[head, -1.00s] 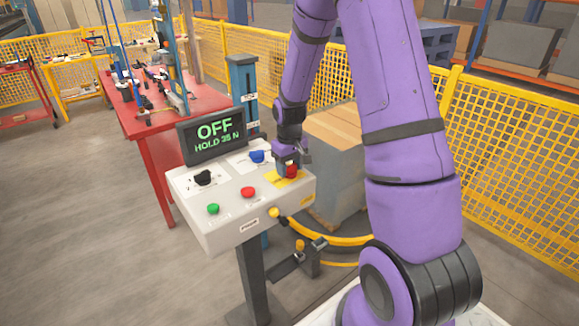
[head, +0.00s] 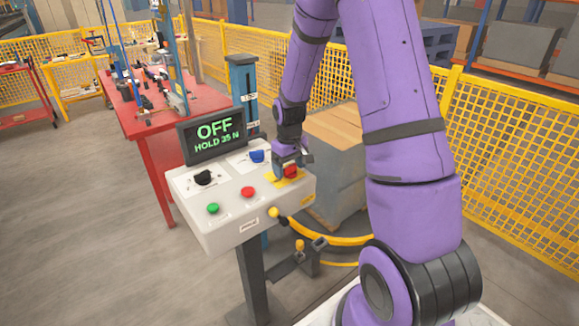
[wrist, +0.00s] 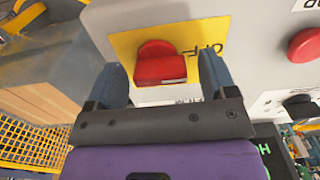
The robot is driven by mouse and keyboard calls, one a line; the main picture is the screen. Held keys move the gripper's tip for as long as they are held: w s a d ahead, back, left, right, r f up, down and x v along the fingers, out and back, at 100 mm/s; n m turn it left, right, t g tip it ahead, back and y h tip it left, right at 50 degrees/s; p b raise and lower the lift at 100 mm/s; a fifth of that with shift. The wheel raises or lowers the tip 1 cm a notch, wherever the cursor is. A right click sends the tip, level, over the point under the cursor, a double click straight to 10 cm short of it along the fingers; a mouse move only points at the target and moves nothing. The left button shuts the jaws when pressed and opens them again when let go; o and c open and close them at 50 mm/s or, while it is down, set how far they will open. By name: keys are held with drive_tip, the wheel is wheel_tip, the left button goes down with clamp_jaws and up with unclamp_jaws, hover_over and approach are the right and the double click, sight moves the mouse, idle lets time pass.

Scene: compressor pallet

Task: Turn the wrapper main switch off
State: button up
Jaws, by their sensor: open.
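The main switch is a red knob (head: 290,171) on a yellow plate at the right end of the sloping control panel (head: 225,205). In the wrist view the red knob (wrist: 160,64) stands on its yellow plate (wrist: 215,42), with part of the word OFF showing beside it. My gripper (head: 291,163) is over the knob. In the wrist view my gripper (wrist: 165,75) is open, one finger on each side of the knob, with gaps showing. The display (head: 214,136) reads "OFF" and "HOLD 35 N".
The panel also carries a black knob (head: 204,177), a blue knob (head: 257,156), a red button (head: 248,191) and a green button (head: 213,208). A boxed pallet load (head: 340,150) stands behind. Yellow mesh fencing (head: 510,150) runs along the right.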

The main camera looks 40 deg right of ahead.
sight(289, 165)
wheel_tip(289, 165, up, 11)
idle(0.6)
drive_tip(key=shift+f, duration=0.1)
idle(0.3)
drive_tip(key=s+a+r+t, duration=0.1)
drive_tip(key=s+a+r, duration=0.3)
drive_tip(key=s+r, duration=0.3)
drive_tip(key=s+a+r+t, duration=0.2)
drive_tip(key=s+a+r, duration=0.25)
drive_tip(key=r, duration=0.35)
drive_tip(key=s+a+r+t, duration=0.1)
drive_tip(key=s+a+r, duration=0.1)
drive_tip(key=s, duration=0.5)
drive_tip(key=s+a+r+t, duration=0.1)
drive_tip(key=s+a+r, duration=0.1)
drive_tip(key=s, duration=0.6)
drive_tip(key=shift+a+r+m, duration=0.15)
drive_tip(key=shift+m, duration=0.15)
